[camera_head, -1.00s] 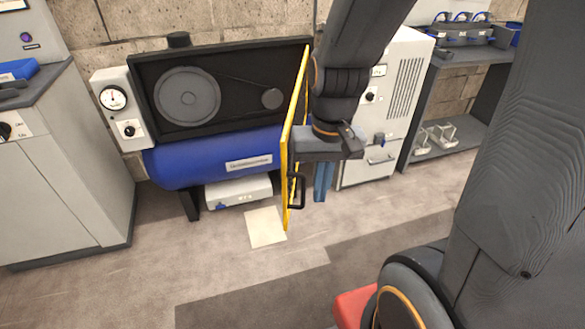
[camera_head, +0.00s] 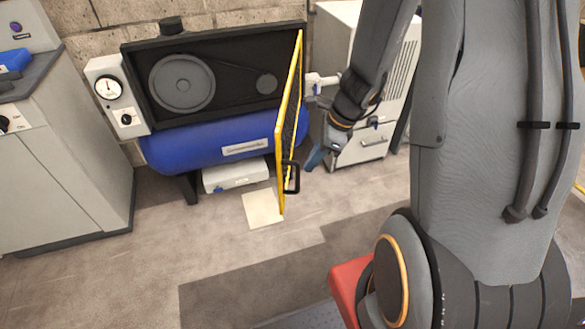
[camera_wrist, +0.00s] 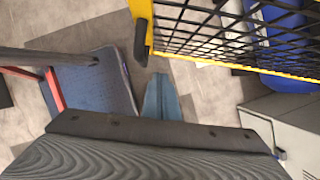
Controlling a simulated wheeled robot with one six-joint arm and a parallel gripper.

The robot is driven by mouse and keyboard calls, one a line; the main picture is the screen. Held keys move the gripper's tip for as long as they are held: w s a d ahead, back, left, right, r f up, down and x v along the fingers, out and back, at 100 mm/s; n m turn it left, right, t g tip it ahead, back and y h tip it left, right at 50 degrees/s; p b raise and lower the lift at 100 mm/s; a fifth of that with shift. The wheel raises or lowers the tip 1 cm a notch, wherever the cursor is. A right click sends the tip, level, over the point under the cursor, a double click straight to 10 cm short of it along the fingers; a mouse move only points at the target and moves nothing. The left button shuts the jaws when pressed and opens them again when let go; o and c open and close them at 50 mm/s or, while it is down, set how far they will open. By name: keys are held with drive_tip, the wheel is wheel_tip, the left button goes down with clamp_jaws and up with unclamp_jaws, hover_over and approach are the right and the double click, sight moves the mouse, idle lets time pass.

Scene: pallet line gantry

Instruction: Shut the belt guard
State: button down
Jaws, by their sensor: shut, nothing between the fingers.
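The belt guard (camera_head: 288,115) is a yellow-framed black mesh panel. It stands swung open at the right end of the black housing (camera_head: 225,75), nearly edge-on in the head view. Its black handle (camera_head: 297,178) sticks out from its right face near the free edge. The pulleys and belt inside the housing are exposed. My gripper (camera_head: 313,160) is shut and empty, with blue fingers, to the right of the guard near the handle. In the wrist view the shut fingers (camera_wrist: 161,95) point at the floor, apart from the guard (camera_wrist: 240,65) and its handle (camera_wrist: 141,42).
The blue compressor tank (camera_head: 215,150) lies below the housing. A grey-white cabinet (camera_head: 345,150) stands right behind my gripper. A gauge panel (camera_head: 112,95) and a grey console (camera_head: 60,170) are at the left. The floor before the tank is clear except for a flat pale sheet (camera_head: 262,209).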

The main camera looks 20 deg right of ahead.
drive_tip(key=a+f, duration=0.1)
drive_tip(key=w+a+f, duration=0.1)
drive_tip(key=a+f, duration=0.1)
drive_tip(key=shift+w+a, duration=0.25)
drive_tip(key=shift+w+a+p, duration=0.3)
drive_tip(key=shift+a+p, duration=0.1)
drive_tip(key=shift+a, duration=0.25)
